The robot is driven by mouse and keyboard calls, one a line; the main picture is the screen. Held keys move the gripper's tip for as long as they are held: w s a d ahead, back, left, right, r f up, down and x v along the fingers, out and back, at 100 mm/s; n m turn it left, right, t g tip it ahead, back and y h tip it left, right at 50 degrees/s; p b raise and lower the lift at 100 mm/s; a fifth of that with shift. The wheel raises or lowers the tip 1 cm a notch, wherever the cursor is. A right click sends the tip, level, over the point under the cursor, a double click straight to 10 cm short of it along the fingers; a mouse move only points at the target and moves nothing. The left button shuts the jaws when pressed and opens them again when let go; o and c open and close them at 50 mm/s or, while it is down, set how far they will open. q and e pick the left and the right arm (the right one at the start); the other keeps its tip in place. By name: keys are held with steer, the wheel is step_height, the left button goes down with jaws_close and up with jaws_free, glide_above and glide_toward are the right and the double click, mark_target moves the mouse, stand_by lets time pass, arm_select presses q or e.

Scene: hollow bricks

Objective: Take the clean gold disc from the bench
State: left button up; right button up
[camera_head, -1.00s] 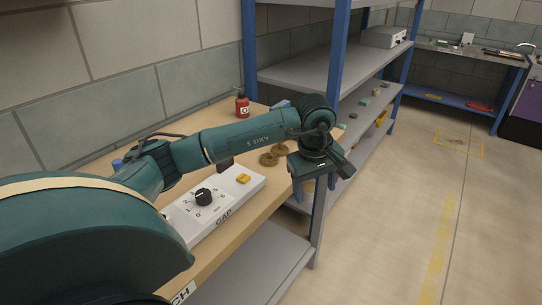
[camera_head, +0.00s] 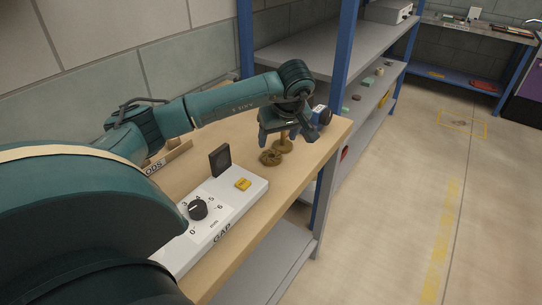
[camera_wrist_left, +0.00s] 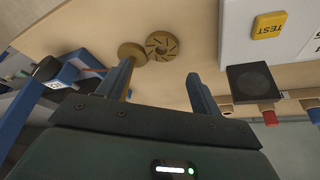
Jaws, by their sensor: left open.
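Two gold discs lie close together on the wooden bench (camera_head: 215,150). The one with dark slots or marks (camera_head: 269,158) is nearer in the head view; it also shows in the wrist view (camera_wrist_left: 162,46). The plainer disc (camera_head: 285,147) is beside it, partly hidden by my gripper, and it shows in the wrist view (camera_wrist_left: 131,52) near the left finger. My left gripper (camera_head: 288,138) is open and empty above the discs, fingers pointing down; its fingers also show in the wrist view (camera_wrist_left: 160,74). I cannot tell whether a finger touches a disc.
A white box with a dial (camera_head: 197,209) and yellow button (camera_head: 243,184) stands on the bench near the discs. An upright black plate (camera_head: 220,160) is behind it. A blue and dark object (camera_head: 321,115) sits near the bench's far end. Grey shelves (camera_head: 305,52) stand beyond; floor at right is open.

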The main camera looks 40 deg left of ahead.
mark_target(273, 152)
arm_select(q)
steer(key=p+x, duration=0.1)
steer(key=x, duration=0.7)
steer(key=shift+s+f, duration=0.1)
steer(key=shift+s, duration=0.05)
steer(key=c, duration=0.8)
